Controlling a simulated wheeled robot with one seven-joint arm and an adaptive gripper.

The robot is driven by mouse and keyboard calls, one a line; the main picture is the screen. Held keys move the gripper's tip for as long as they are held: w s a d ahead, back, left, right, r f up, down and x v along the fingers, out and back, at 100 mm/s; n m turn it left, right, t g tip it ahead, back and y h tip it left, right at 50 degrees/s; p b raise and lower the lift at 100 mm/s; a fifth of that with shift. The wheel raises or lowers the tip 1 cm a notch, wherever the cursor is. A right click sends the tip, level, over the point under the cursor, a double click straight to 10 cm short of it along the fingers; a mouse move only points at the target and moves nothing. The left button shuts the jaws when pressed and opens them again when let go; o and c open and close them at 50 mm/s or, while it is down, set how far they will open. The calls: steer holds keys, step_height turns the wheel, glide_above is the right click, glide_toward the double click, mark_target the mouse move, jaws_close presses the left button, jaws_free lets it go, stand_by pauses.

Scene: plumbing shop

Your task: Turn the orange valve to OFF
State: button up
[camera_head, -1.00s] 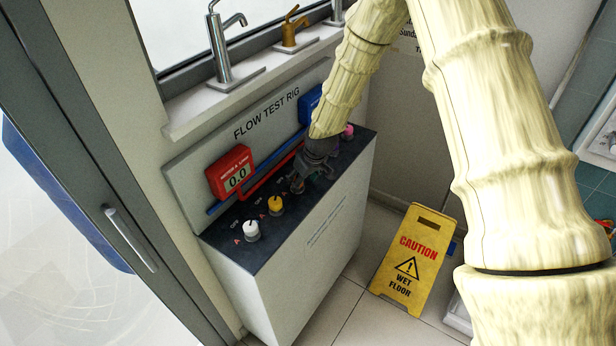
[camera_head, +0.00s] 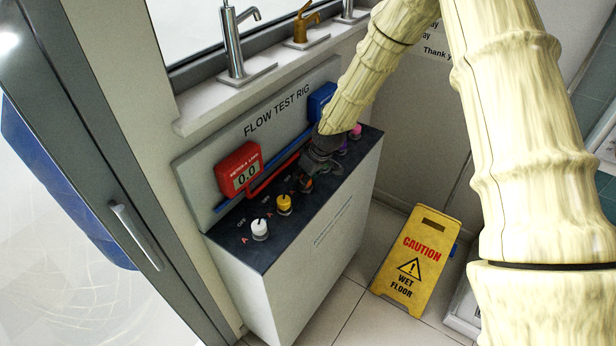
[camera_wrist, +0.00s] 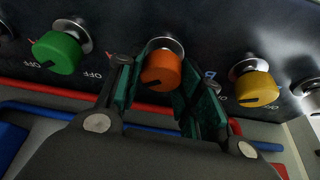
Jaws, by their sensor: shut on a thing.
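The orange valve (camera_wrist: 161,70) is a round knob on a metal stem, with a dark mark on its lower left side in the wrist view. My gripper (camera_wrist: 155,85) has one finger on each side of it, closed on the knob. In the head view my gripper (camera_head: 306,184) is down at the dark top of the flow test rig (camera_head: 230,236), just beyond the yellow knob, and largely hides the orange valve. The lettering beside the orange valve is mostly covered by the fingers, so its OFF mark cannot be read.
A green knob (camera_wrist: 57,52) and a yellow knob (camera_wrist: 255,82) flank the orange one closely. A white knob (camera_head: 260,229) stands at the near end. The red meter (camera_head: 239,169) reads 0.0. A yellow wet-floor sign (camera_head: 416,260) stands right of the rig.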

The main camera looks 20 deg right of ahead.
steer(key=n, duration=0.2)
steer(key=n+g+y+b, duration=0.1)
steer(key=n, duration=0.1)
steer(key=n+b, duration=0.1)
steer(key=shift+w+d+f+n+g+y, duration=0.1)
steer(key=shift+d+f+n+g+y, duration=0.05)
steer(key=shift+d+n+g+y, duration=0.2)
steer(key=shift+n+g+b, duration=0.35)
steer(key=shift+n+b, duration=0.45)
steer(key=shift+n, duration=0.35)
steer(key=shift+d+n+y+b, duration=0.1)
steer(key=shift+n+y+b, duration=0.2)
steer(key=shift+n, duration=0.3)
steer(key=shift+r+n+g, duration=0.2)
steer(key=shift+n+g, duration=0.1)
steer(key=shift+n, duration=0.1)
steer(key=shift+r, duration=0.1)
